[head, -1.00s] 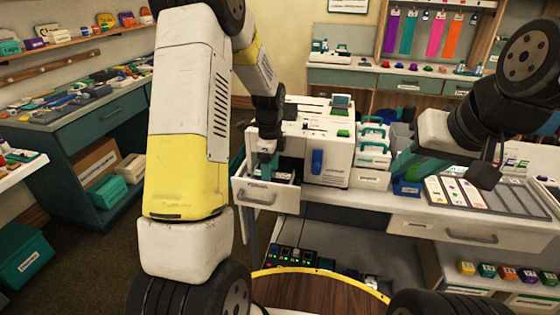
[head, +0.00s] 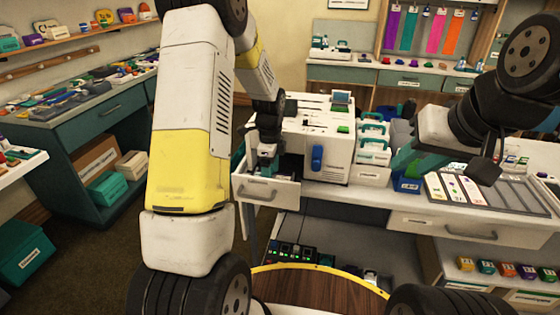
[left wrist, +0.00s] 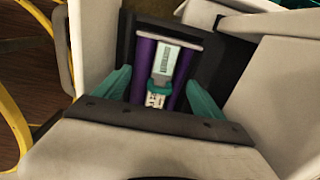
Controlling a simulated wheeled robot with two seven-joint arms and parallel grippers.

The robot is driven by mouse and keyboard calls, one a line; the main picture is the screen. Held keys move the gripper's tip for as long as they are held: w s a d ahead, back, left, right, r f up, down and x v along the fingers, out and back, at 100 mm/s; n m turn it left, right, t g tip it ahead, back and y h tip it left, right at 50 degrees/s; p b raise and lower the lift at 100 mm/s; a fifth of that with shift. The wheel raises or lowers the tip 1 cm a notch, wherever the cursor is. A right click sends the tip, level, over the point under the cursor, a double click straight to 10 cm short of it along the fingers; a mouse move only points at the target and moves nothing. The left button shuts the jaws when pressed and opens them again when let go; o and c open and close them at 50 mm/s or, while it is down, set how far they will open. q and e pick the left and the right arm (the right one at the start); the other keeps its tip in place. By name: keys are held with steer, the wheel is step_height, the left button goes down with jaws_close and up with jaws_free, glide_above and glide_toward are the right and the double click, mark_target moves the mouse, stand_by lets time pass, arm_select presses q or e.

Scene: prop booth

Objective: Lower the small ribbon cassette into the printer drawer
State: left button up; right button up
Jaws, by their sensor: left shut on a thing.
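The ribbon cassette (left wrist: 165,70) has two purple rolls and a pale label between them. It shows in the left wrist view between the teal fingers of my left gripper (left wrist: 158,92), which is shut on it. The cassette is at the dark well of the open printer drawer (head: 266,191); I cannot tell whether it touches the bottom. In the head view my left gripper (head: 264,169) points down into the drawer, and the cassette is hidden there. The white printer (head: 322,138) stands beside the drawer. My right gripper (head: 402,164) is over the counter, its jaw gap unclear.
Teal-handled boxes (head: 373,150) and a blue bin (head: 407,184) stand right of the printer. A tray of labelled cards (head: 520,196) lies further right. The drawer walls closely surround my left fingers. A round wooden top (head: 315,291) is in front.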

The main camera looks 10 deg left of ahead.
arm_select(q)
steer(key=o, duration=1.5)
step_height(320, 180, up, 7)
steer(key=shift+r, duration=0.45)
